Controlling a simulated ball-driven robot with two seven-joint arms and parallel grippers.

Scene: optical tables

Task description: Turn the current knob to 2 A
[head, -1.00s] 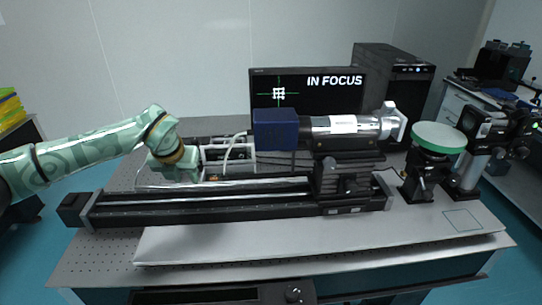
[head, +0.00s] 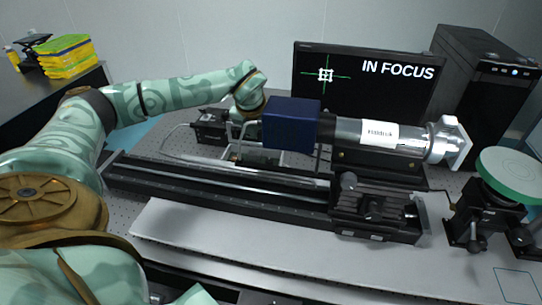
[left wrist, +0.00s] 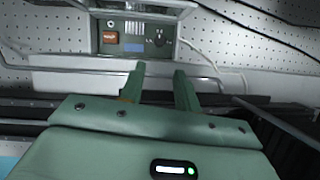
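In the left wrist view a small green-grey instrument box (left wrist: 140,47) stands ahead of my left gripper (left wrist: 160,68). Its front has a lit orange-red display (left wrist: 110,37), a paler panel and a small dark knob (left wrist: 158,41) on the right. The knob's setting is too small to read. My left gripper's two fingers are apart with nothing between them, pointing at the lower front of the box and short of the knob. In the head view my left wrist is behind the rail, left of the blue box, and its fingers are largely hidden. My right gripper is not in view.
A long black rail (head: 230,191) lies in front of the left arm. A blue box (head: 291,124) with a silver cylinder (head: 378,133) sits above it. A monitor (head: 360,90) reads IN FOCUS. A thin metal frame (head: 180,150) is close to the wrist. A green disc (head: 512,172) stands right.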

